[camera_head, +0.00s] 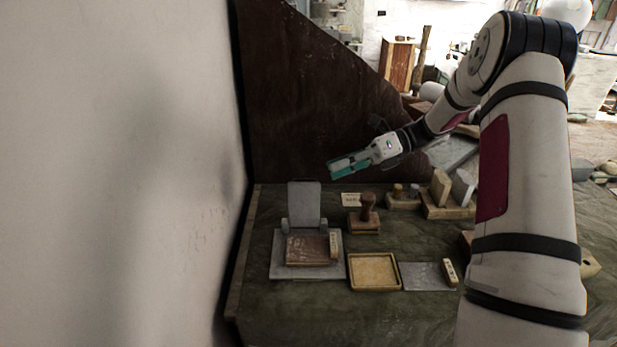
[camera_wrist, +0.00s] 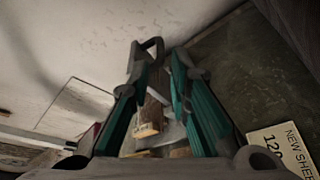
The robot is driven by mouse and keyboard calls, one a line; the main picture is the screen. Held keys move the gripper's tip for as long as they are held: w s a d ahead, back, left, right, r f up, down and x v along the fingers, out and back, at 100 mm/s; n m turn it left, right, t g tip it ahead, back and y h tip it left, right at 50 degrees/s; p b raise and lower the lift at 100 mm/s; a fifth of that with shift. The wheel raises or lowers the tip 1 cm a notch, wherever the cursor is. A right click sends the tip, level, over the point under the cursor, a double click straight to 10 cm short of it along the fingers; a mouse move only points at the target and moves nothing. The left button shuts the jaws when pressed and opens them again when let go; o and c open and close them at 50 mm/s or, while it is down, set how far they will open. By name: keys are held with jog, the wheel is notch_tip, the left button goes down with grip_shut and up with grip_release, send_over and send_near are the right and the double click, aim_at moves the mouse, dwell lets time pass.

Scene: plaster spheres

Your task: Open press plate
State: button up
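The press (camera_head: 276,268) stands on the dark table at the left in the head view. Its grey plate (camera_head: 304,203) stands upright at the back, apart from the flat brown bed (camera_head: 303,250). A small labelled block (camera_head: 334,246) lies at the bed's right edge. My gripper (camera_head: 335,168) is in the air above and to the right of the plate's top, pointing left and slightly down. In the wrist view its teal fingers (camera_wrist: 160,75) are apart, with a brown labelled piece showing between them. I see nothing held. I cannot tell its contact with the plate in the wrist view.
A wooden-handled stamp (camera_head: 367,208) stands right of the press. A shallow yellow tray (camera_head: 374,286) and a grey sheet (camera_head: 424,276) lie in front. Wooden blocks (camera_head: 440,188) stand farther right. A pale wall (camera_head: 120,170) rises at the left. A label card (camera_wrist: 284,149) shows in the wrist view.

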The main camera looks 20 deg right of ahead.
aim_at(304, 201)
jog(key=p+x, duration=0.1)
jog(key=x, duration=0.7)
jog(key=shift+a, duration=0.1)
grip_shut()
